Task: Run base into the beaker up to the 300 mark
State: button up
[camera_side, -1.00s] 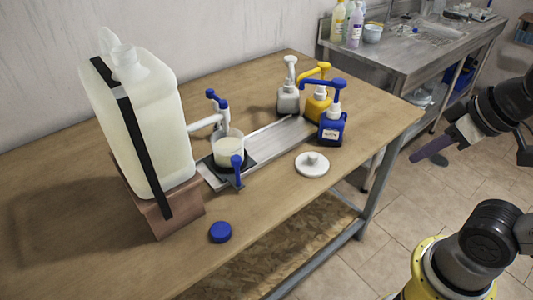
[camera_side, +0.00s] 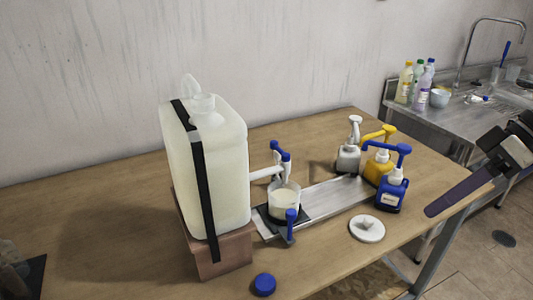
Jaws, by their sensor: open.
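The large translucent drum (camera_side: 222,170) of pale liquid stands on a brown block (camera_side: 222,252), held by a black strap. Its white spout (camera_side: 264,173) with a blue-handled tap (camera_side: 281,152) reaches over the beaker (camera_side: 284,198). The clear beaker holds whitish liquid; its marks are too small to read. It stands on a dark pad (camera_side: 262,216) on a metal tray (camera_side: 330,196). A blue lever (camera_side: 291,222) stands in front of the beaker. My gripper (camera_side: 458,195) is open at the right edge, far from tap and beaker, with one long dark purple finger clearly visible.
Grey (camera_side: 348,150), yellow (camera_side: 378,162) and blue (camera_side: 392,188) pump bottles stand at the tray's right end. A white round lid (camera_side: 367,228) and a blue cap (camera_side: 264,284) lie on the wooden table (camera_side: 330,255). A steel sink bench (camera_side: 450,127) stands behind at right.

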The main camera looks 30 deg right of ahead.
aim_at(280, 150)
jog(key=w+a+r+y, duration=0.1)
jog(key=w+y, duration=0.1)
jog(key=w, duration=0.5)
jog(key=w+a+r+m+y, duration=0.1)
jog(key=w+r+y, duration=0.15)
jog(key=w, duration=0.55)
jog(key=w+a+r+y, duration=0.1)
jog(key=w+a+y, duration=0.15)
jog(key=w, duration=0.45)
jog(key=w+d+f+m+t+y, duration=0.2)
jog(key=w+d+f+m, duration=0.45)
jog(key=w+f, duration=0.65)
jog(key=w+a+f+n, duration=0.1)
jog(key=w+a, duration=0.3)
jog(key=a, duration=0.7)
jog(key=shift+w+a+f, duration=0.15)
jog(key=shift+w+f, duration=0.2)
jog(key=shift+f, duration=0.5)
jog(key=shift+n, duration=0.25)
grip_shut()
